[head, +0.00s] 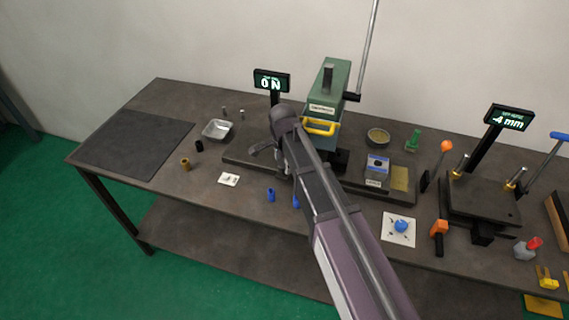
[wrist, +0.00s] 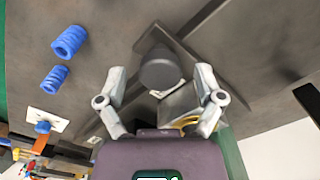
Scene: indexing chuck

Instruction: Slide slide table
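The long dark base of the slide (head: 240,160) lies on the bench below the green press (head: 328,90); I cannot clearly tell its moving table from the base. My gripper (wrist: 159,76) is open, its two grey fingers spread wide. Between them in the wrist view is a dark grey round knob (wrist: 160,68), with visible gaps on both sides. In the head view my arm covers the middle of the slide and most of the gripper. A yellow handle (head: 320,127) sits on the press front; part of it shows in the wrist view (wrist: 190,127).
Left of the slide are a metal tray (head: 217,130), a brass piece (head: 185,164), a black piece (head: 199,146) and a white card (head: 228,180). A blue piece (head: 271,195) stands in front. A display (head: 272,81) reads "ON". The dark mat (head: 130,145) is clear.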

